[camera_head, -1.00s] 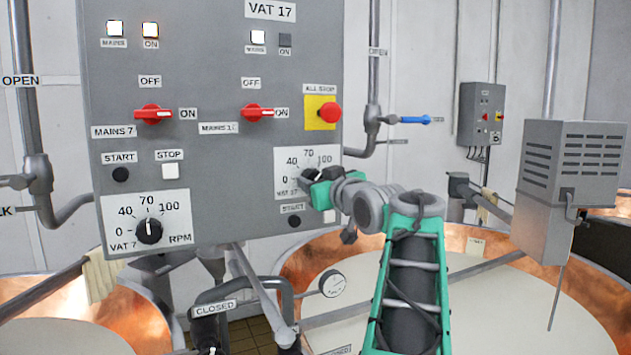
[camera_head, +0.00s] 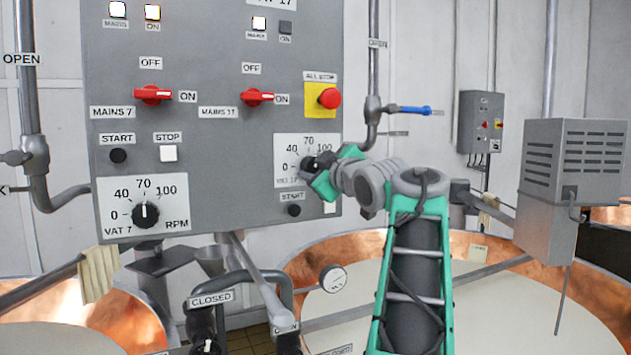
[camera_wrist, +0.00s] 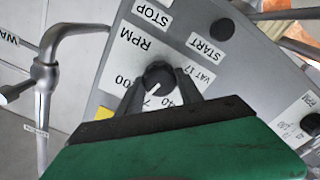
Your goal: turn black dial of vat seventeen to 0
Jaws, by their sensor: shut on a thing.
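The vat 17 black dial (camera_head: 308,163) sits on a white scale plate (camera_head: 287,146) at the lower right of the grey control panel. My gripper (camera_head: 313,174) reaches it from the right and partly hides it. In the wrist view the dial (camera_wrist: 159,78) lies between the two dark fingers of my gripper (camera_wrist: 160,90), which is shut on it. The white mark on the dial points toward the stretch between 100 and 70, as far as I can tell. The 0 mark shows in the head view, left of the dial.
The vat 7 dial (camera_head: 145,214) is at the panel's lower left. A red switch (camera_head: 257,96) and a red all-stop button (camera_head: 329,98) are above my gripper. The start button (camera_head: 294,210) is just below. Copper vats (camera_head: 480,245) stand below and behind.

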